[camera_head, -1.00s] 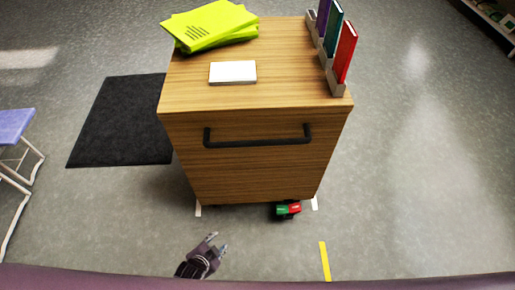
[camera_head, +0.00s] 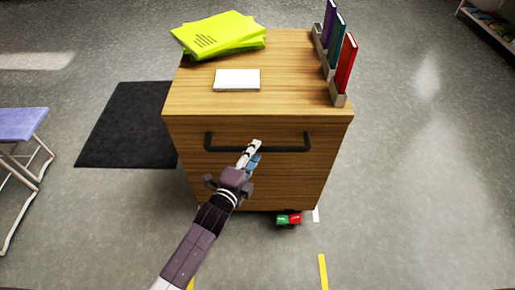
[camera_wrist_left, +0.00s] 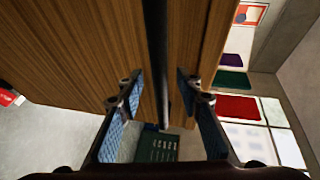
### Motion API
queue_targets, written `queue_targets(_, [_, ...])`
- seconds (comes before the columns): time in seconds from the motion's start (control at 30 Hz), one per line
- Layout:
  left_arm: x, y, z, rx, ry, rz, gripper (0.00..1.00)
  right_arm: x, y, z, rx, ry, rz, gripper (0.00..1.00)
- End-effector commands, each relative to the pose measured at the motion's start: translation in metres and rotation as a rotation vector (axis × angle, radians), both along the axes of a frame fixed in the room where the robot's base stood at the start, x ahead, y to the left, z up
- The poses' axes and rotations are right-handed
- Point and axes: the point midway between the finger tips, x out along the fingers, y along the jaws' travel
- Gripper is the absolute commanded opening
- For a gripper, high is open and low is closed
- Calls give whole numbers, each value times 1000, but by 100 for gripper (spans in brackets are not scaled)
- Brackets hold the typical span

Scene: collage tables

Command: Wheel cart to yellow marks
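The wooden cart (camera_head: 255,180) stands upright ahead of me. Its black bar handle (camera_head: 290,149) runs across the front face and also shows as a dark upright bar in the left wrist view (camera_wrist_left: 158,60). My left gripper (camera_head: 254,153) is at the middle of the handle, covering part of it. In the left wrist view its fingers (camera_wrist_left: 163,112) are apart, with the bar lying between them and a gap on both sides. A yellow mark (camera_head: 323,271) lies on the floor in front of the cart, and another (camera_head: 191,284) shows partly beside my arm. My right gripper is out of view.
The cart top carries yellow-green folders (camera_head: 220,36), a white block (camera_head: 237,80) and upright books (camera_head: 345,63). A red and green object (camera_head: 288,218) is low at the cart's front. A black mat (camera_head: 125,125) and a purple stool (camera_head: 18,122) are left. Floor to the right is clear.

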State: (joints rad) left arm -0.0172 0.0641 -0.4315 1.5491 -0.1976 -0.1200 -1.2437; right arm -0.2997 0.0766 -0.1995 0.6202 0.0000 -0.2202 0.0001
Motion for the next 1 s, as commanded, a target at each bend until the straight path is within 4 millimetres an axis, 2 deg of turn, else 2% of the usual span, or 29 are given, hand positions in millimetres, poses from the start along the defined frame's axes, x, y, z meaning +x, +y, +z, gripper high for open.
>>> queue_targets(0.2, [22,-9,-4,0,-1,0,33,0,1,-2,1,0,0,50])
queue_targets(0.6, [27,-11,-6,-1,2,0,33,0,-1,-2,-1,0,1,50])
queue_targets(0.9, [26,-11,-6,-1,1,0,0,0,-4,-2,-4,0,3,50])
queue_targets(1.0, [26,-11,-6,-1,1,0,0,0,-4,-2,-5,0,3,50])
